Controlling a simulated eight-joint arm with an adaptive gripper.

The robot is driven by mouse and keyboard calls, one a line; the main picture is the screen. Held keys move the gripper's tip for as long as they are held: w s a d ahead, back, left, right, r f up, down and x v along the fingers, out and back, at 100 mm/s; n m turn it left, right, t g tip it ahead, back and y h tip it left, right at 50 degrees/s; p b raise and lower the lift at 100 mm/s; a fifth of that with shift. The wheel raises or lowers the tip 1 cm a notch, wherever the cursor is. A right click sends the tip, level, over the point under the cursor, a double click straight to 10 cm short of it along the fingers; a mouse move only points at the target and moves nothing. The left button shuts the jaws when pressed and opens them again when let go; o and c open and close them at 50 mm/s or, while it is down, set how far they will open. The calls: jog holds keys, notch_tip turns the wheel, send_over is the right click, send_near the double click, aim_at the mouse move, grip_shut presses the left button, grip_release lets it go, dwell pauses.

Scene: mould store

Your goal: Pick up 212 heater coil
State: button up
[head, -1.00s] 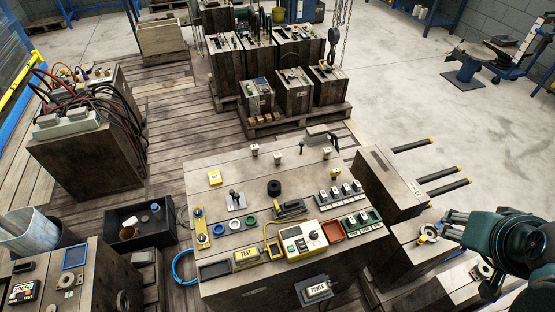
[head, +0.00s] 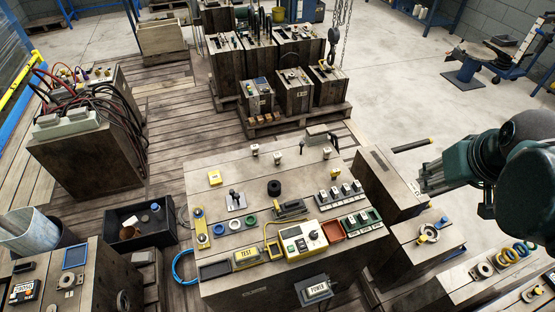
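I cannot single out the 212 heater coil, as no readable 212 tag shows. Several ring-shaped parts, including a yellow ring (head: 509,255), lie on the block at the lower right. My gripper (head: 424,181) is at the right, fingers pointing left, beside the right end of the central workbench. Nothing is visible in it, but its fingers overlap and I cannot tell whether they are open or shut. My arm covers part of the right side.
The central wooden bench (head: 232,171) carries a yellow control box (head: 303,241), a red tray (head: 332,231) and a green tray (head: 362,221). A black bin (head: 140,224) stands left.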

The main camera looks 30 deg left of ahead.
jog(key=w+a+f+n+g, duration=0.2)
jog(key=w+a+n, duration=0.3)
jog(key=w+a, duration=0.7)
jog(key=n+g, duration=0.4)
jog(key=n, duration=0.9)
send_over(278, 155)
jog(key=shift+h, duration=0.4)
notch_tip(278, 155, down, 28)
jog(key=shift+d+f+p, duration=0.1)
jog(key=shift+d+p, duration=0.05)
jog(key=shift+p, duration=0.2)
jog(key=shift+s+f, duration=0.1)
jog(key=shift+f, duration=0.05)
jog(key=shift+f, duration=0.1)
jog(key=shift+f, duration=1.2)
